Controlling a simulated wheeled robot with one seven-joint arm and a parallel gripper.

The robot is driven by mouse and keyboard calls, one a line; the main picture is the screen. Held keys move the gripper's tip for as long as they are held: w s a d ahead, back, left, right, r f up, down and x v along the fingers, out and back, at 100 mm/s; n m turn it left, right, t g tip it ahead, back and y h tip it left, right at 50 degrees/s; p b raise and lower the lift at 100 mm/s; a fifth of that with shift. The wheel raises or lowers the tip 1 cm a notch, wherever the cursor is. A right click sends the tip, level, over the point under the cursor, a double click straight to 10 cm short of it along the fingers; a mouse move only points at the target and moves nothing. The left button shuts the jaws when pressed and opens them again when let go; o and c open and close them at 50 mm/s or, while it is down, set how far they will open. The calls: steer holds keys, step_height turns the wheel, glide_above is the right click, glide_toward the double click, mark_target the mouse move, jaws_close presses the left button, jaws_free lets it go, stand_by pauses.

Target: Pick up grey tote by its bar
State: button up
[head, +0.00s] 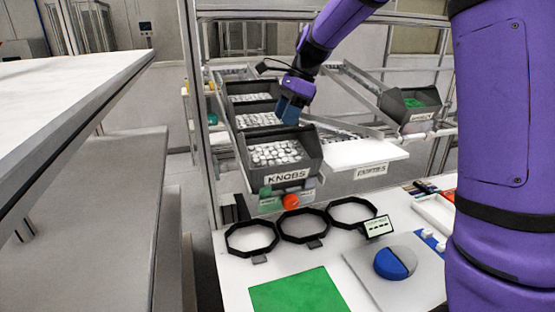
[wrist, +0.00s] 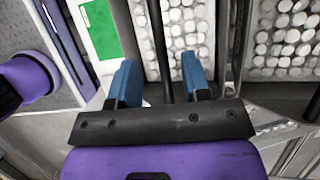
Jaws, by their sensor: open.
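A dark grey tote (head: 309,150) labelled KNOBS sits at the front of a sloped rack, filled with white knobs (head: 276,153). More grey totes of white knobs stand in line behind it. My gripper (head: 290,108) is above the rear of the front tote, its blue fingers pointing down. In the wrist view my gripper (wrist: 160,78) has its two blue fingers wide apart, with nothing held. A dark bar (wrist: 159,45) runs between them, with knobs on both sides of it. I cannot tell whether either finger touches the bar.
Another grey tote with green parts (head: 412,106) stands on a rack to the right. A white shelf (head: 365,153) adjoins the front tote.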

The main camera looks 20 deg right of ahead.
mark_target(279, 133)
steer(key=shift+x, duration=2.8)
steer(key=shift+f, duration=0.25)
jaws_close()
